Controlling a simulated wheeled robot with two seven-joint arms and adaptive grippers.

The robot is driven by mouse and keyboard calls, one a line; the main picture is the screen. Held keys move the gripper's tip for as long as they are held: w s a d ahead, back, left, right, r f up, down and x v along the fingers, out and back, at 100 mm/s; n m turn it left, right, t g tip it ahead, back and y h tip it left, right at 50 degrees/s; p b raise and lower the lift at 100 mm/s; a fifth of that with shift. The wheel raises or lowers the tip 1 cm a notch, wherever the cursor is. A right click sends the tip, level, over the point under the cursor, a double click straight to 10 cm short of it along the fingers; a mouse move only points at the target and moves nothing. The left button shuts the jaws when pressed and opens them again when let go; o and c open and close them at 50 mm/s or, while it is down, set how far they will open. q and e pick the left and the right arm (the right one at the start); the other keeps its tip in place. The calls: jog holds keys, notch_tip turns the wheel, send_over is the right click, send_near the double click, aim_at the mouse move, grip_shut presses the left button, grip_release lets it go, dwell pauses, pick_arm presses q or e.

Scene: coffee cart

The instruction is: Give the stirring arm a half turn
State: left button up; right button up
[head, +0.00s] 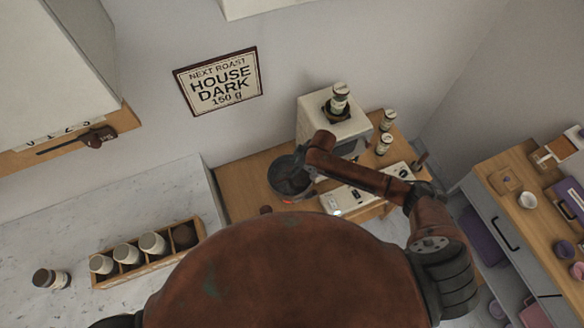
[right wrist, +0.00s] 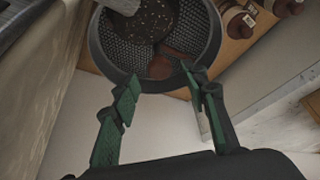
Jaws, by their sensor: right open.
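The round dark tray (head: 284,192) of the roaster sits on the wooden cart top in the head view. In the right wrist view the tray (right wrist: 95,45) shows a perforated floor, a dark speckled round part near its middle and a reddish-brown piece (right wrist: 182,66) that looks like the stirring arm. My right gripper (right wrist: 160,82) is open, its green fingers apart at the tray's near rim, with nothing visible between them. In the head view my right wrist hides part of the tray. I cannot tell whether a finger touches the brown piece. My left gripper is out of view.
The white roaster body (head: 312,118) stands behind the tray, with a labelled jar (head: 339,98) on top. Two jars (head: 384,143) stand to its right. A wooden rack (head: 145,262) of cups is on the left marble counter. A wood-topped cabinet (head: 500,215) is at right.

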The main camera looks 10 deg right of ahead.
jog(key=shift+x, duration=1.2)
jog(key=shift+c, duration=0.7)
grip_shut()
